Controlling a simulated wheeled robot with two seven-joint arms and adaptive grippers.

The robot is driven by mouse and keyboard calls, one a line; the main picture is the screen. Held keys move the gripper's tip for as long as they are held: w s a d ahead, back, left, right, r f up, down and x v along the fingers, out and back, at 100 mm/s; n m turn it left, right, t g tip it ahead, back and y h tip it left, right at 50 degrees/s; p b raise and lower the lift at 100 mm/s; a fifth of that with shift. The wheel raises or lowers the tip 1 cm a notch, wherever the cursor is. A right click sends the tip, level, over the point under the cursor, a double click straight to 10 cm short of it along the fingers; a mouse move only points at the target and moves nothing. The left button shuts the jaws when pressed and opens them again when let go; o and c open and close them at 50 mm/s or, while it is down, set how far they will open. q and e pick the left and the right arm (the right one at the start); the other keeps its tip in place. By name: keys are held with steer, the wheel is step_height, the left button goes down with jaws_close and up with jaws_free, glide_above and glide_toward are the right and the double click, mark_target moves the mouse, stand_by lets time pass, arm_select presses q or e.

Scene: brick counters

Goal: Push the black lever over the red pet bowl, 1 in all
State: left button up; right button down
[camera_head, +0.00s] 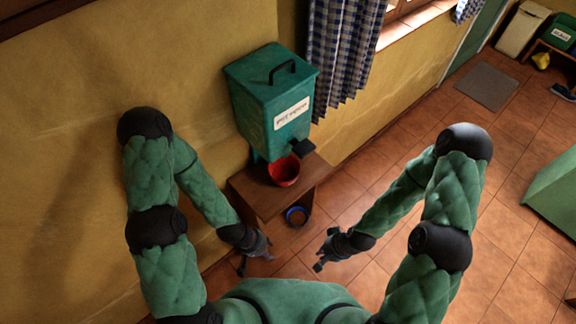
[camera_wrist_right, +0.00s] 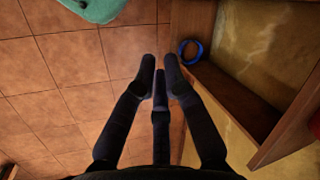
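The black lever (camera_head: 302,148) sticks out low on the front of a green dispenser box (camera_head: 268,100) with a white label and a black top handle. The red pet bowl (camera_head: 283,171) stands just below the lever on a wooden stand (camera_head: 262,201). My left gripper (camera_head: 256,260) is in front of the stand at lower left, empty, its fingers apart. My right gripper (camera_head: 323,252) is to the right of it, also empty with fingers apart. Its dark fingers (camera_wrist_right: 160,68) show in the right wrist view with nothing between them. Neither gripper touches the lever.
A blue bowl (camera_head: 296,215) sits low at the stand and also shows in the right wrist view (camera_wrist_right: 190,51). A checked curtain (camera_head: 340,55) hangs right of the dispenser. A green cabinet (camera_head: 555,190) is at far right. The tiled floor between is clear.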

steer(key=w+a+r+n+t+p, duration=0.1)
steer(key=w+r+p, duration=0.4)
steer(key=r, duration=1)
steer(key=w+a+r+n+t+y+p, duration=0.1)
steer(key=w+r+n+t+p, duration=0.2)
steer(key=r, duration=1.2)
steer(key=w+a+r+n+t+y+p, duration=0.1)
steer(key=w+r+n+p, duration=0.6)
steer(key=r, duration=0.8)
steer(key=t+p, duration=0.1)
steer(key=p, duration=0.2)
steer(key=shift+r, duration=0.3)
steer(key=b, duration=0.7)
glide_above(299, 143)
steer(key=s+d, duration=0.2)
step_height(299, 143, down, 8)
steer(key=shift+s+d+r, duration=0.1)
steer(key=shift+d+r, duration=0.05)
step_height(299, 143, down, 2)
steer(key=shift+f+b, duration=0.1)
steer(key=shift+b, duration=0.3)
steer(key=shift+f+b, duration=0.35)
steer(key=shift+f, duration=0.25)
